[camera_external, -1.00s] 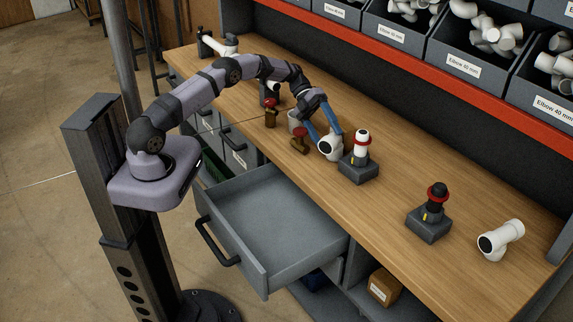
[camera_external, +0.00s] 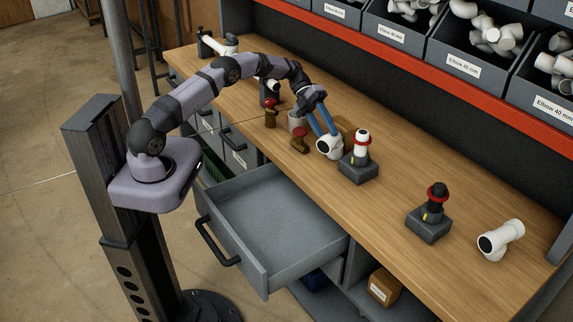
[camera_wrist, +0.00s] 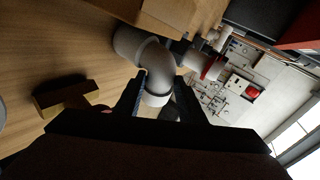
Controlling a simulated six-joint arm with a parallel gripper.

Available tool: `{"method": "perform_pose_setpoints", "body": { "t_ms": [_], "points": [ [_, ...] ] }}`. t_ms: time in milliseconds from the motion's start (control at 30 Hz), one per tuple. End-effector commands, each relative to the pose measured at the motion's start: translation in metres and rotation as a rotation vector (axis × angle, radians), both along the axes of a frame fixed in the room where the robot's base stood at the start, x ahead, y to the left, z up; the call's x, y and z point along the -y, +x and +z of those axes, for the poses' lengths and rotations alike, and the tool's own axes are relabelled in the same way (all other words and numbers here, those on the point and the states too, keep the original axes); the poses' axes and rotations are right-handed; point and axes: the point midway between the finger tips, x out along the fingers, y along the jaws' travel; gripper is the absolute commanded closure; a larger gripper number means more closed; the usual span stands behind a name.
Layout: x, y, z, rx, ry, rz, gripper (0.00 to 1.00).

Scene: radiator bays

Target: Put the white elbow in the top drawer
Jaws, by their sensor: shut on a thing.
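The white elbow (camera_external: 329,147) is in the fingers of my gripper (camera_external: 325,132), just left of a grey stand on the workbench. In the wrist view the elbow (camera_wrist: 157,72) sits between the two dark fingers of my gripper (camera_wrist: 157,98), which are shut on it. Whether the elbow touches the bench or is slightly above it I cannot tell. The top drawer (camera_external: 232,187) is pulled out below the bench's front edge, in front of the elbow, and its visible inside is empty.
A grey stand (camera_external: 358,170) with a white pipe and red ring is close right of the elbow. Brown valve-like pieces (camera_external: 300,138) are to its left. A tan box (camera_external: 346,126) is behind. Another stand (camera_external: 429,228) and a white fitting (camera_external: 500,240) are farther right.

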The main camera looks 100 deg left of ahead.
Motion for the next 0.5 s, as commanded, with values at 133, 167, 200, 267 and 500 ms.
{"method": "perform_pose_setpoints", "body": {
  "t_ms": [133, 167, 200, 267, 500],
  "points": [
    [-0.001, 0.001, 0.019, 0.007, 0.005, -0.001, 0.91],
    [-0.001, 0.001, 0.024, 0.007, 0.005, -0.001, 0.91],
    [-0.001, 0.001, 0.031, 0.01, 0.006, -0.003, 0.91],
    [0.0, 0.001, 0.041, 0.01, 0.006, -0.002, 0.91],
    [0.0, 0.002, 0.083, 0.013, 0.007, -0.003, 0.92]
  ]
}}
